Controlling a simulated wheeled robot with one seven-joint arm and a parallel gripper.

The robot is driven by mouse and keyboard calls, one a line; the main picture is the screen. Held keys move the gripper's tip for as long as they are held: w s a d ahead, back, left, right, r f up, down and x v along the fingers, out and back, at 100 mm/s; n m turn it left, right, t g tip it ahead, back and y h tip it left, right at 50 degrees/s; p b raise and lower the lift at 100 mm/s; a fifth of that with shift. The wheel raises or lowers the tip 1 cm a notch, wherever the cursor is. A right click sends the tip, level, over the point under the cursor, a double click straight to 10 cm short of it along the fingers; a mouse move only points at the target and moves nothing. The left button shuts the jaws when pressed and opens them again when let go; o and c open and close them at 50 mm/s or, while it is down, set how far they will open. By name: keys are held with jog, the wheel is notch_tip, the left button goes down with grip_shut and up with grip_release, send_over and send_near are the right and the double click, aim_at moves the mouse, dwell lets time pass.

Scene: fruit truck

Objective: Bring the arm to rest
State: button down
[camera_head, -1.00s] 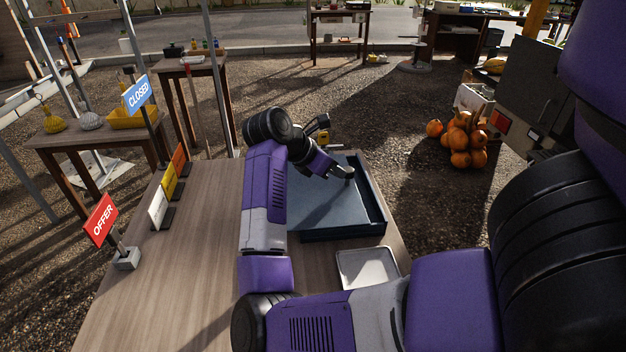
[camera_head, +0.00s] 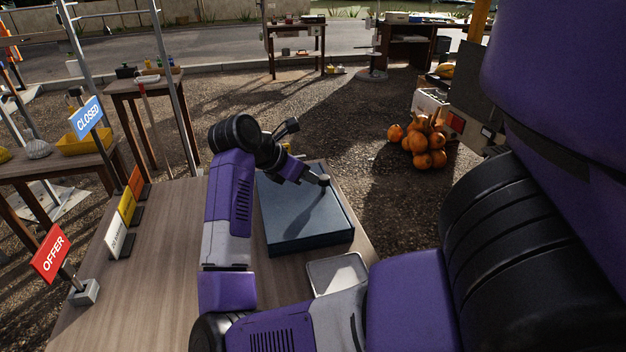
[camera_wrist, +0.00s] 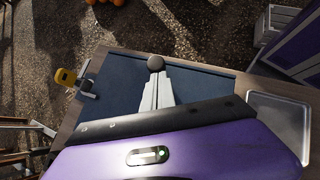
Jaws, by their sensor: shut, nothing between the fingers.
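My gripper (camera_head: 322,181) hangs above the blue tray (camera_head: 312,242) on the wooden table, at the end of my bent purple and grey arm. In the wrist view my gripper (camera_wrist: 157,80) shows its pale fingers together, with a dark round tip at their end. No held fruit or goods show between them. The blue tray (camera_wrist: 120,78) lies beneath the fingers there. From these views I cannot tell the exact height of the fingers above it.
A small metal tray (camera_head: 337,272) lies close to my arm; it also shows in the wrist view (camera_wrist: 280,120). Sign stands, such as the red OFFER sign (camera_head: 51,254), line the table's left side. Pumpkins (camera_head: 424,142) are piled on the ground beyond, at the right.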

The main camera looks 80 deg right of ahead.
jog(key=shift+v, duration=2.75)
